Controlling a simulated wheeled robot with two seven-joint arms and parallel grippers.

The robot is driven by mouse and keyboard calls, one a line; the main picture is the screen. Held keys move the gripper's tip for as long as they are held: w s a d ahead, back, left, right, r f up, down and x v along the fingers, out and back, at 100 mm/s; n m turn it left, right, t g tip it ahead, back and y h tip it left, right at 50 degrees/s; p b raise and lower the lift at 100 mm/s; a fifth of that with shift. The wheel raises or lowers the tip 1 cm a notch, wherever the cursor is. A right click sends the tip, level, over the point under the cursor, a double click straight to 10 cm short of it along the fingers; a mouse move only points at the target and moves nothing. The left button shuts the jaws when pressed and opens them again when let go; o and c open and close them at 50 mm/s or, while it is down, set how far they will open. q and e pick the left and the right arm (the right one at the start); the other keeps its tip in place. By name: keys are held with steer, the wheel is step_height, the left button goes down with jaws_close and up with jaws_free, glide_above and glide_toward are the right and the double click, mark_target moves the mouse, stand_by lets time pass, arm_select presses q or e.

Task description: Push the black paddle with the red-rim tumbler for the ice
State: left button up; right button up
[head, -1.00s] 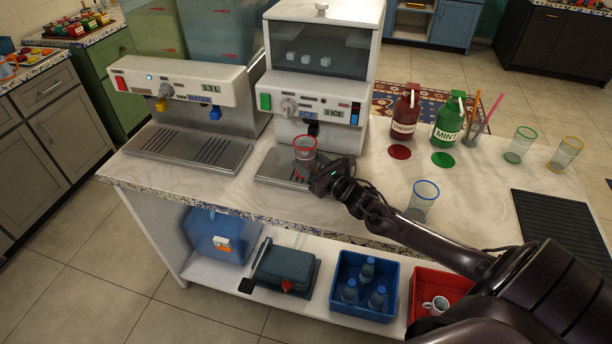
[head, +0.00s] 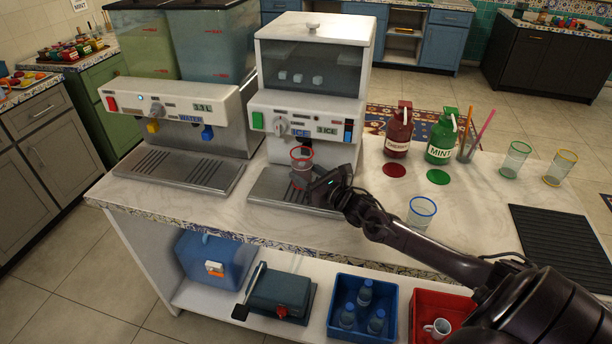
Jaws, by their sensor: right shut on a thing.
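The red-rim tumbler (head: 301,158) is clear and upright in front of the ice dispenser (head: 308,110), over its drip tray (head: 268,190). My right gripper (head: 316,180) is shut on the tumbler from the right side. The black paddle (head: 305,143) under the ICE label is mostly hidden behind the tumbler's rim. I cannot tell whether the tumbler touches it. Ice cubes (head: 300,78) show behind the dispenser's dark window. My left gripper is not in view.
A water dispenser (head: 180,110) stands to the left. A blue-rim tumbler (head: 421,212) stands close to my right arm. Red CHERRY (head: 398,135) and green MINT (head: 440,142) bottles, a straw holder (head: 467,150), green-rim (head: 514,160) and yellow-rim (head: 559,168) tumblers stand right. A black mat (head: 560,240) lies at the right.

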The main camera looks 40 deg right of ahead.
steer(key=shift+w+d+b, duration=0.55)
steer(key=shift+d+b, duration=0.1)
steer(key=shift+a, duration=0.1)
steer(key=shift+s+a+p, duration=0.35)
steer(key=shift+p, duration=0.15)
steer(key=shift+s+a+p, duration=0.95)
steer(key=shift+s+a, duration=0.05)
steer(key=shift+a, duration=0.15)
steer(key=shift+s+a, duration=0.3)
steer(key=shift+a, duration=0.05)
